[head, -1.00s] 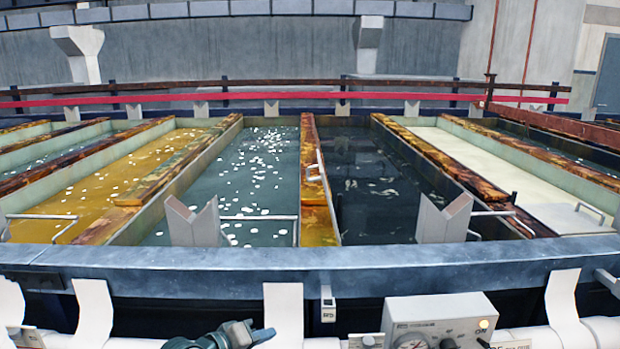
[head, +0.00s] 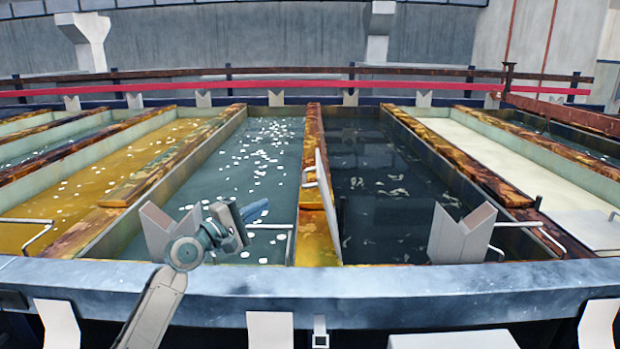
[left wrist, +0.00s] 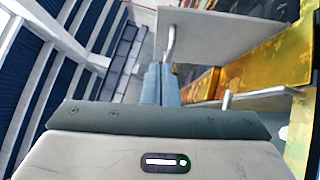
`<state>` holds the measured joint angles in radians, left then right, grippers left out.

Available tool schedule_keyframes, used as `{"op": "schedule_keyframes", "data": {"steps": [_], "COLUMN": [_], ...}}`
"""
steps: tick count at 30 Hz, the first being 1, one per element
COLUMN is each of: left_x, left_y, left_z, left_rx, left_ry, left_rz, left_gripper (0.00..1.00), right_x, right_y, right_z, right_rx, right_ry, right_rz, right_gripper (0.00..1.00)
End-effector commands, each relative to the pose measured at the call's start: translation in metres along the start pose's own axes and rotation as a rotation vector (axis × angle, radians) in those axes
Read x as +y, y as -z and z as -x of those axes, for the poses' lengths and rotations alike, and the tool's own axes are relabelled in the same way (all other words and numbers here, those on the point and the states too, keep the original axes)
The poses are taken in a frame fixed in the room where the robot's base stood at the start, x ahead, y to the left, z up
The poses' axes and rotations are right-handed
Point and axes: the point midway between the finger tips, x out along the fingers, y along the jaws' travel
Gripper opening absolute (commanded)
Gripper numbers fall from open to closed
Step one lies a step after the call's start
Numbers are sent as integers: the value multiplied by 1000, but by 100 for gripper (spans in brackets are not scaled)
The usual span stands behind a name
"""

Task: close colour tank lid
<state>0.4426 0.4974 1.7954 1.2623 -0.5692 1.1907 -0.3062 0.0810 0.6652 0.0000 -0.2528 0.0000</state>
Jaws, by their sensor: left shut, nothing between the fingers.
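A thin grey lid (head: 327,195) stands raised, nearly edge-on, at the plank divider between the blue-green tank (head: 250,165) and the dark tank (head: 385,200). Its bar handle (head: 309,176) is on the left face. In the left wrist view the lid (left wrist: 225,30) is a grey panel, with its handle (left wrist: 170,42) just beyond my fingertips. My left gripper (head: 257,210) is over the near end of the blue-green tank, left of the lid and apart from it. Its blue-grey fingers (left wrist: 161,85) are shut and empty. My right gripper is not in view.
A yellow-liquid tank (head: 100,180) lies left and a cream-filled one (head: 510,165) right.

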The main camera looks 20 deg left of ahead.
Motion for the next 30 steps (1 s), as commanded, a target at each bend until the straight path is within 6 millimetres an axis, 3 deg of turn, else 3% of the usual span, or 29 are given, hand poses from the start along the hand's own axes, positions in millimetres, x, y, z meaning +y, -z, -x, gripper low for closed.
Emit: {"op": "schedule_keyframes", "data": {"steps": [8, 20, 30], "left_x": [5, 6, 3], "left_y": [0, -4, -28], "left_z": [-24, -107, -128], "left_rx": [-1, -2, 0], "left_ry": [-8, -4, -3], "left_rz": [9, 8, 4], "left_gripper": [0, 0, 0], "right_x": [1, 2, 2], "right_y": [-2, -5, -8], "right_z": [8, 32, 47], "right_rx": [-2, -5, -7], "right_ry": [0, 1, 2], "right_rz": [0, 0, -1], "right_gripper": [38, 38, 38]}}
